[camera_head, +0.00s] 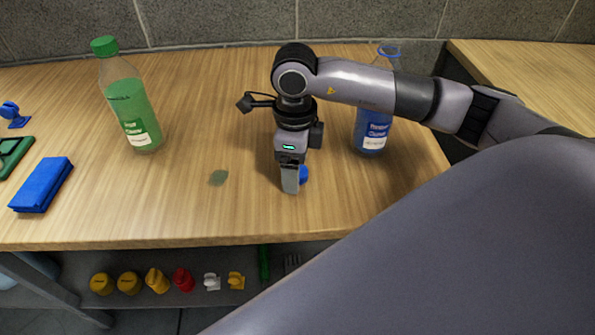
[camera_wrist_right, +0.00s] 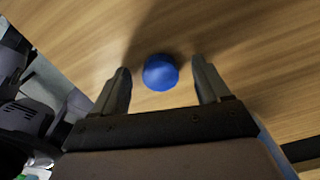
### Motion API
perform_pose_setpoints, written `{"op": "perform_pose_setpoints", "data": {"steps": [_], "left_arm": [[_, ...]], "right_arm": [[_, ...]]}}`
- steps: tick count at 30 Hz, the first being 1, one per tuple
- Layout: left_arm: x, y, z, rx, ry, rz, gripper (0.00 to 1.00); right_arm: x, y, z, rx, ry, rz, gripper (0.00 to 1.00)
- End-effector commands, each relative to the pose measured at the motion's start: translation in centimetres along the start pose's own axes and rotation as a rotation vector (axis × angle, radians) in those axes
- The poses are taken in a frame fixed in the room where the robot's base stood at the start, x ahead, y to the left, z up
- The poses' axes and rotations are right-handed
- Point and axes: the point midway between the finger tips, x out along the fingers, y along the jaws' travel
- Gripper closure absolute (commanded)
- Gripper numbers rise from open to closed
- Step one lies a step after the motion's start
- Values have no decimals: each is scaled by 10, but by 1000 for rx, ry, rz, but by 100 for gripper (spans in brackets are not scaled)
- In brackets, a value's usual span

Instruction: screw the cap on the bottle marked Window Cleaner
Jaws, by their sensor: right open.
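A blue cap (camera_head: 304,174) lies on the wooden table, mostly hidden behind my right gripper (camera_head: 291,188) in the head view. In the right wrist view the blue cap (camera_wrist_right: 160,72) sits between the two fingers of my right gripper (camera_wrist_right: 160,82), with a gap on each side. The gripper is open and points down. The bottle with the blue label, which seems to read Window Cleaner (camera_head: 371,134), stands upright to the right, partly hidden by my right arm. Its open top shows a blue ring above the arm. My left gripper is not in view.
A green bottle (camera_head: 133,112) with a green cap stands at the left. A lower shelf (camera_head: 215,262) holds several small coloured parts.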

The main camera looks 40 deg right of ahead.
Motion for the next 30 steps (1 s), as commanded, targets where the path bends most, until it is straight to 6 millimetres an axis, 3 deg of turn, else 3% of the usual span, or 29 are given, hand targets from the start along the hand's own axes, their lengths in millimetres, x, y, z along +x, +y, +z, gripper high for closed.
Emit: {"op": "perform_pose_setpoints", "data": {"steps": [10, 15, 30], "left_arm": [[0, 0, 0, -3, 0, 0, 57], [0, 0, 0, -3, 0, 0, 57], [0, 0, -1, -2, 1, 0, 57]], "right_arm": [[1, 0, 0, 0, 0, 0, 28], [1, 0, 0, 0, 0, 0, 83], [-3, 0, 0, 0, 0, 0, 85]]}}
